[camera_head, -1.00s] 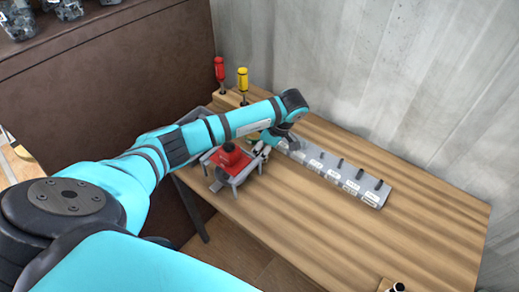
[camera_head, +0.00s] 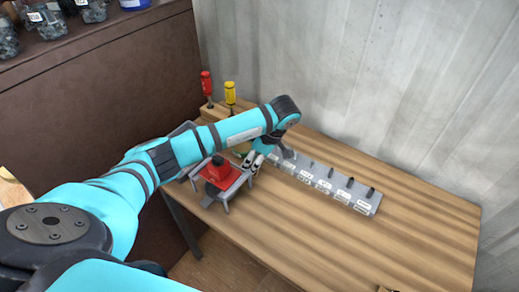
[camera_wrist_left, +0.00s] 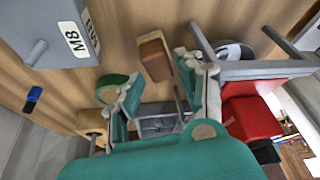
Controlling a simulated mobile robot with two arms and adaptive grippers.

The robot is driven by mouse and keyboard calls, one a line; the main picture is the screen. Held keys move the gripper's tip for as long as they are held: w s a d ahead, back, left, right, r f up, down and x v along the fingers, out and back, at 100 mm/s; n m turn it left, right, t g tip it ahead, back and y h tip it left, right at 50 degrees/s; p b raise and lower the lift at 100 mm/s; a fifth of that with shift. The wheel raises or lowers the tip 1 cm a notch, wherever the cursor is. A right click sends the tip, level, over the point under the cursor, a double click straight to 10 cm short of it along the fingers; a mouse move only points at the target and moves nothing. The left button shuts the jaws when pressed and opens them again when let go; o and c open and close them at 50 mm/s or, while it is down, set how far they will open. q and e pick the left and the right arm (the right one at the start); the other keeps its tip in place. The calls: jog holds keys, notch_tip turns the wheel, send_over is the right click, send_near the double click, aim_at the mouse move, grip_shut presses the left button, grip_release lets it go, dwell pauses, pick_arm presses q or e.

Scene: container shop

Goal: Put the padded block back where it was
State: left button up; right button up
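A brown block with a lighter tan side (camera_wrist_left: 155,56), likely the padded block, shows against the wooden tabletop in the left wrist view. My left gripper (camera_wrist_left: 158,88) has its teal fingers spread apart, with the block just beyond and between the fingertips. The right-hand finger is close to the block's edge; I cannot tell whether they touch. In the head view my left gripper (camera_head: 252,161) points down over the table, just right of the red piece on a grey stand. The block cannot be made out there. My right gripper is not in view.
The red piece (camera_head: 217,170) on its grey legged stand is close beside the gripper. A grey labelled rack with pegs (camera_head: 325,180) lies to the right. Red (camera_head: 206,85) and yellow (camera_head: 230,93) handled tools stand behind. The table's right front (camera_head: 370,245) is mostly clear.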

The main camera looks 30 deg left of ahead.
pick_arm(q)
jog(key=v, duration=0.9)
jog(key=shift+r, duration=0.25)
